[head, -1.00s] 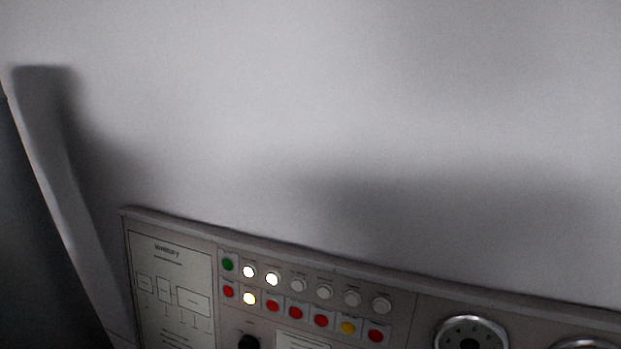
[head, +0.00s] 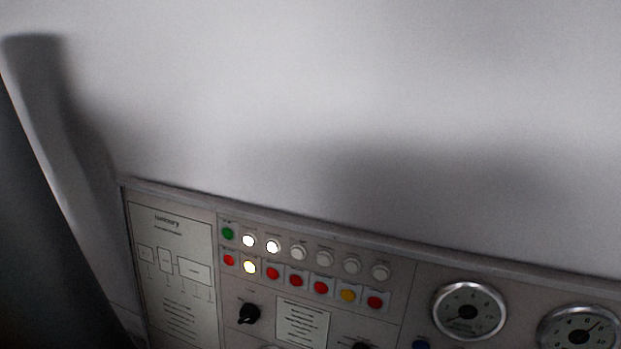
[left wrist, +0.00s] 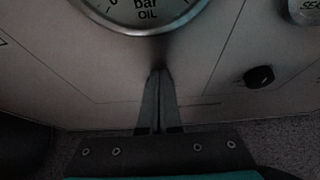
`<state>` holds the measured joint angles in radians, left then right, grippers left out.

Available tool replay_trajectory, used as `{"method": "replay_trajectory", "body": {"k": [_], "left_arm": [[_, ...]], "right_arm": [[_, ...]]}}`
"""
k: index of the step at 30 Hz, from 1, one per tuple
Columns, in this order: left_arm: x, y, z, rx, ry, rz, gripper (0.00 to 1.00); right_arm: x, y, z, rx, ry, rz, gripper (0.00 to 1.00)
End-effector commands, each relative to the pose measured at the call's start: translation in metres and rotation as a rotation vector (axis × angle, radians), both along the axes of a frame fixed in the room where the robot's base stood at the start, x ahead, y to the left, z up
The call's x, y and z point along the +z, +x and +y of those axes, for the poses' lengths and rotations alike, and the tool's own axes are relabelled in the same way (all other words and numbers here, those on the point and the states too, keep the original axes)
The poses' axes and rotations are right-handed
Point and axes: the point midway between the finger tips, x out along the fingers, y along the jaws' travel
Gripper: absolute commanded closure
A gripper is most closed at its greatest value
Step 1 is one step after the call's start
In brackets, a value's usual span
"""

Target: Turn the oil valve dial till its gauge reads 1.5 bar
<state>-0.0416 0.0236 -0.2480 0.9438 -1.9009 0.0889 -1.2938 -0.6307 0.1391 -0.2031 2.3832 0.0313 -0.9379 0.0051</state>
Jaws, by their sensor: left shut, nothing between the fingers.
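The oil gauge (left wrist: 147,27) shows at the top of the left wrist view, cut off by the frame edge. Its lower face reads "bar OIL", and its needle is out of view. My left gripper (left wrist: 160,72) is shut and empty, its fingertips just below the gauge rim; whether they touch the panel I cannot tell. A black knob (left wrist: 259,77) sits on the panel to the right of the fingers, apart from them. I cannot tell whether it is the oil valve dial. My right gripper is not in view.
In the head view the control panel (head: 395,318) fills the bottom. It carries rows of lamps and buttons (head: 297,281), a black switch (head: 248,313) and two round gauges, one (head: 469,311) left of the other (head: 580,332). A pale wall (head: 330,90) rises behind.

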Motion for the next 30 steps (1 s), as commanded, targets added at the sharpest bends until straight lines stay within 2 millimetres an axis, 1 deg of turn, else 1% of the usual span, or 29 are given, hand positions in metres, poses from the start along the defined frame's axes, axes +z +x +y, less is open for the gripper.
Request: {"method": "replay_trajectory", "body": {"k": [22, 30], "left_arm": [[-0.0075, -0.0014, 0.0015, -0.001, 0.001, 0.0, 1.0], [-0.0074, -0.0018, 0.0016, -0.001, 0.001, 0.001, 1.0]], "right_arm": [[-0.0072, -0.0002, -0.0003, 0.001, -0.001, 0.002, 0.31], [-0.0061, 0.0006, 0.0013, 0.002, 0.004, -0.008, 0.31]]}}
